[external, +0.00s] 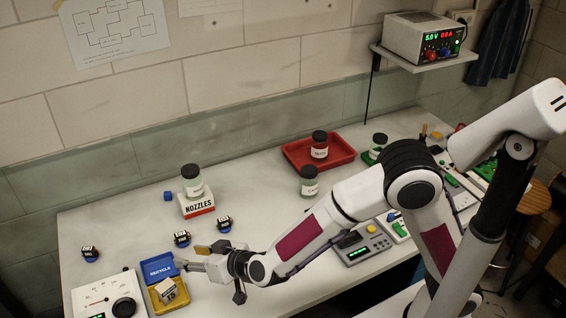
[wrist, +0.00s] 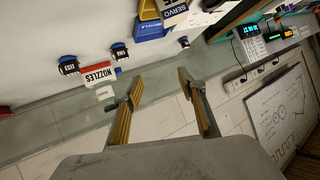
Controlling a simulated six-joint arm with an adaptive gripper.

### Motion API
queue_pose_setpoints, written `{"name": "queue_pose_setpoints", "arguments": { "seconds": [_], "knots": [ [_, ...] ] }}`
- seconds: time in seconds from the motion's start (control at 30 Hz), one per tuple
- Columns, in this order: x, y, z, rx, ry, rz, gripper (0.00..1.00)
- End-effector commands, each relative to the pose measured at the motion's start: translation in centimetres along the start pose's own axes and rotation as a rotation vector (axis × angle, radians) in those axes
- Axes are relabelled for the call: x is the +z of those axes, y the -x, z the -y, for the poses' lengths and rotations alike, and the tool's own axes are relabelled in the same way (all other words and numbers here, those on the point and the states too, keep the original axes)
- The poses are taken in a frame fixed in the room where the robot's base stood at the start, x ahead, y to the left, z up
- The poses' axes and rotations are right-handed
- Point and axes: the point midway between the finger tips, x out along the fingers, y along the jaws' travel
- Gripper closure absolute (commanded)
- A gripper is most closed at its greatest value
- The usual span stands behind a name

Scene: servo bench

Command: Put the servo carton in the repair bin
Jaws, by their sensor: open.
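The servo carton (external: 167,290) is a small tan box with a printed label. It sits in the yellow bin (external: 184,298) at the bench's front left; the bin's own label is not readable. In the wrist view the carton (wrist: 174,11) shows its SERVO label at the top edge. The blue recycle bin (external: 157,268) adjoins the yellow one on its far side. My gripper (external: 196,258) is open and empty, just right of the bins and apart from the carton. Its fingers (wrist: 160,82) point toward the wall in the wrist view.
Several small dark parts on blue bases, one of them a motor (external: 182,239), stand near the bins. A meter (external: 108,298) is left of the bins. A red tray (external: 296,152) stands farther back.

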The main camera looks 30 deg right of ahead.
Motion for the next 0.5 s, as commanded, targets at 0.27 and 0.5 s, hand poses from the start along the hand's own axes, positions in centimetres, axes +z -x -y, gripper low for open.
{"name": "queue_pose_setpoints", "arguments": {
  "seconds": [0.27,0.5],
  "knots": [
    [-5.2,2.9,-5.2,-0.047,-0.052,0.050,0.59],
    [-7.8,6.5,-10.0,-0.063,-0.072,0.099,0.59]
  ]
}}
